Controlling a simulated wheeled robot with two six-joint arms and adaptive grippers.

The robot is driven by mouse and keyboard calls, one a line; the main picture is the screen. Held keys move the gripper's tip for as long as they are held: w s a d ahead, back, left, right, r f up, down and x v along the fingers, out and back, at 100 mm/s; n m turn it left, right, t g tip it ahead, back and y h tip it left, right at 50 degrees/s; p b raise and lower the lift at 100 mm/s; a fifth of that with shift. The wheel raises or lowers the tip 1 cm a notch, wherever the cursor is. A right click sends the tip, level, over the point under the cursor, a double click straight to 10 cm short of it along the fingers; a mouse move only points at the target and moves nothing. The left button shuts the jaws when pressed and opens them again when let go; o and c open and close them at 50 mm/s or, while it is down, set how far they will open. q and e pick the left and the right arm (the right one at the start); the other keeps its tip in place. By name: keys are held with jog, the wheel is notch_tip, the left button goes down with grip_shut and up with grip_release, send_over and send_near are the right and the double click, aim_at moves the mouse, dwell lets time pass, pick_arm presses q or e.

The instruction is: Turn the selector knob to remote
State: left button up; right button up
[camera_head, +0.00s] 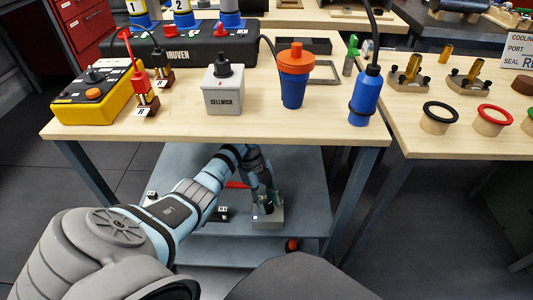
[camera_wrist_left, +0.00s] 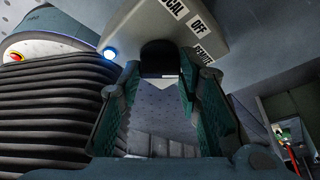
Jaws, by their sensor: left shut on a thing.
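The selector box (camera_head: 268,216) is a pale grey box on the lower shelf under the table. In the left wrist view the selector box (camera_wrist_left: 133,28) carries the labels LOCAL, OFF and REMOTE, and a lit blue lamp (camera_wrist_left: 110,53). Its black selector knob (camera_wrist_left: 160,57) stands between the fingers of my left gripper (camera_wrist_left: 163,82), which is shut on it. In the head view my left gripper (camera_head: 264,193) reaches down to the box and hides most of the knob. I cannot tell which label the knob points to. My right gripper is not in view.
The lower shelf (camera_head: 310,185) is mostly bare around the box, with a small dark block (camera_head: 218,214) to its left. The wooden tabletop (camera_head: 190,120) above holds a yellow control box (camera_head: 98,95), a grey CELLWACK box (camera_head: 223,97) and blue bottles. A table leg (camera_head: 357,195) stands to the right.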

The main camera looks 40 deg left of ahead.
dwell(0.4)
pick_arm(q)
jog(key=o, duration=1.1)
jog(key=shift+o, duration=0.2)
jog(key=v, duration=0.7)
jog(key=shift+r, duration=0.2)
jog(key=shift+a, duration=0.15)
